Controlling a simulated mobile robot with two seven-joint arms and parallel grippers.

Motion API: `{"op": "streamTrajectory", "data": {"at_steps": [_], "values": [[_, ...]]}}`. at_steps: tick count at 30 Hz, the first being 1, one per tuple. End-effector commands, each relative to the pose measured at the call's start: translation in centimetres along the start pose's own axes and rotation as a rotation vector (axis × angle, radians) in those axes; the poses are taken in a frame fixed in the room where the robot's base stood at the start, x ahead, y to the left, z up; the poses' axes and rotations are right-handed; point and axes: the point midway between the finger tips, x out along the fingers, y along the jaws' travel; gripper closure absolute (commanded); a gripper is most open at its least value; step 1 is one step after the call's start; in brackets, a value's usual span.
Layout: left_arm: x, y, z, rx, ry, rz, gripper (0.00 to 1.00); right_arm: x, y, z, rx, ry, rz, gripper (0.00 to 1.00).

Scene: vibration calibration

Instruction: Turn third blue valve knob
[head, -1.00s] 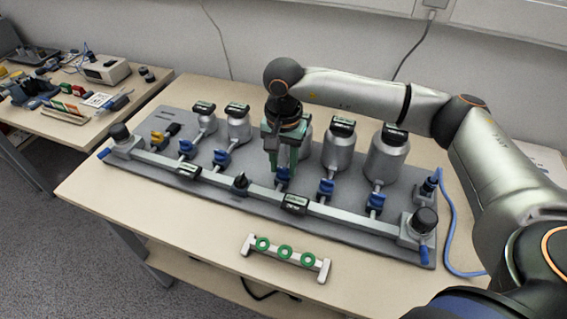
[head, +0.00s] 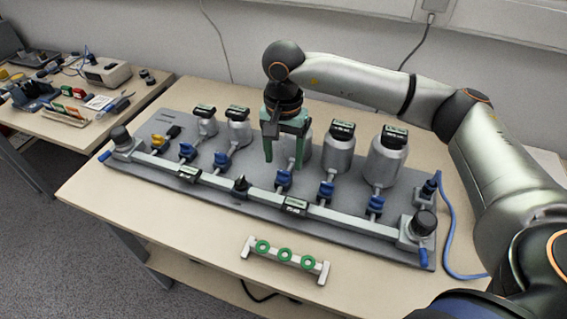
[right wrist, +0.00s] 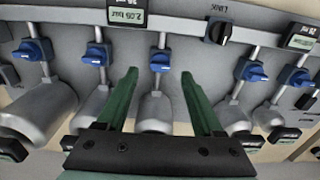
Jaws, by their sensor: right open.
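The third blue valve knob (head: 284,180) sits in the middle of the row on the grey board, in front of a silver canister (head: 304,152). It also shows in the right wrist view (right wrist: 160,60), centred beyond the fingertips. My right gripper (head: 284,164) points down with two green fingers spread apart, just above and behind this knob. The fingers (right wrist: 159,75) hold nothing, and the knob is clear of them. Other blue knobs stand to the left (head: 221,160) and right (head: 326,191). My left gripper is out of view.
The grey board (head: 260,205) carries a pipe with black gauges (head: 295,205) and several canisters behind the knobs. A white holder with green rings (head: 285,254) lies in front on the table. A blue hose (head: 447,235) curves at the right. My right arm spans above the right canisters.

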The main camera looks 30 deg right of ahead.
Motion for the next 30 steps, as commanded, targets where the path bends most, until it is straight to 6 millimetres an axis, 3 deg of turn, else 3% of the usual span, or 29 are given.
{"op": "streamTrajectory", "data": {"at_steps": [1,6,12,30], "values": [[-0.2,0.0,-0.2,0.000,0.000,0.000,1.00,-1.5,-0.1,0.0,-0.001,0.002,-0.005,0.32],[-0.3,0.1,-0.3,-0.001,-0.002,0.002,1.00,-5.2,-0.1,0.0,-0.002,0.002,-0.005,0.32],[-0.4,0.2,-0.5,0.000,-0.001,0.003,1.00,-8.1,-0.1,0.0,-0.002,0.001,-0.003,0.32],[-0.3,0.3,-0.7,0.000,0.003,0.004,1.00,-8.9,0.0,0.0,-0.002,0.000,-0.001,0.32]]}}
